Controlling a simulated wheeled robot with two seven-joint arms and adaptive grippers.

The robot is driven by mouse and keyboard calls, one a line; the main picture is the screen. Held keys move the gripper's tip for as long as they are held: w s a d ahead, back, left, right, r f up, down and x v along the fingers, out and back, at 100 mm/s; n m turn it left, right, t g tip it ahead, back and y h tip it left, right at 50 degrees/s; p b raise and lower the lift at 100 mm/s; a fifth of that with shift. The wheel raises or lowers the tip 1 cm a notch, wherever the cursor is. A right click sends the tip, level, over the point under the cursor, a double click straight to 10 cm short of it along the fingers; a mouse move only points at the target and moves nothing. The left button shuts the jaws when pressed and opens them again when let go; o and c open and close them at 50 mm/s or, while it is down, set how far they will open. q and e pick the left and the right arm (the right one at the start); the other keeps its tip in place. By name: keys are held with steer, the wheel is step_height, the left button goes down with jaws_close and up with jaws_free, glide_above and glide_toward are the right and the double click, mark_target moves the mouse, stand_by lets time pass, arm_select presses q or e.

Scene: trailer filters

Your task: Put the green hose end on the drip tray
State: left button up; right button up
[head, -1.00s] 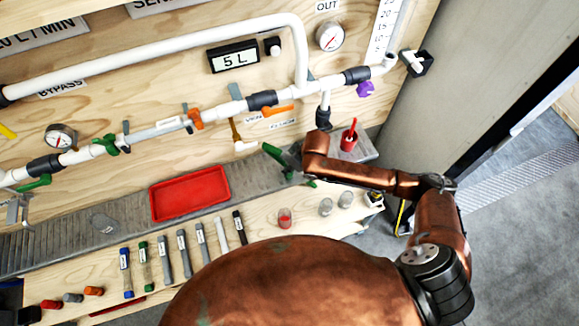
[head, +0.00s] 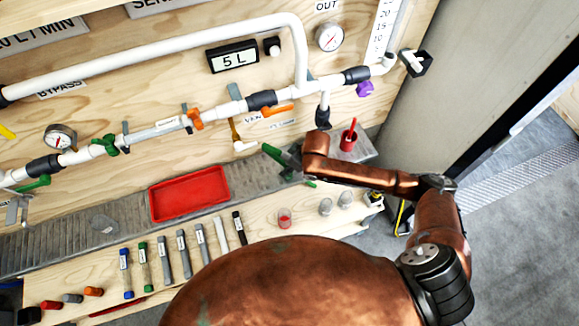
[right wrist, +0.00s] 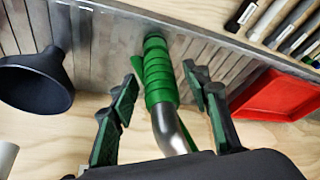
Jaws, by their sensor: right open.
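The green hose end (right wrist: 159,72) is a ribbed green sleeve on a bent metal tube, seen in the right wrist view. It lies between the spread, green-padded fingers of my right gripper (right wrist: 162,84), with gaps on both sides. In the head view my right gripper (head: 287,160) is over the grey ledge, right of the red drip tray, and my wrist largely hides the hose end there. The red drip tray (head: 188,194) lies on the ledge and looks empty; its edge shows in the right wrist view (right wrist: 277,94). My left gripper is out of view.
A dark funnel (right wrist: 35,82) is left of the fingers in the right wrist view. White pipes with valves (head: 165,126) run along the wooden panel above the ledge. Several marker-like tubes (head: 184,254) lie in front of the tray. A red cup (head: 348,140) stands right of my gripper.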

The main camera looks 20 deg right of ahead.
steer(key=p+v, duration=0.2)
steer(key=v, duration=1)
steer(key=shift+p, duration=0.35)
steer(key=shift+a+f, duration=0.1)
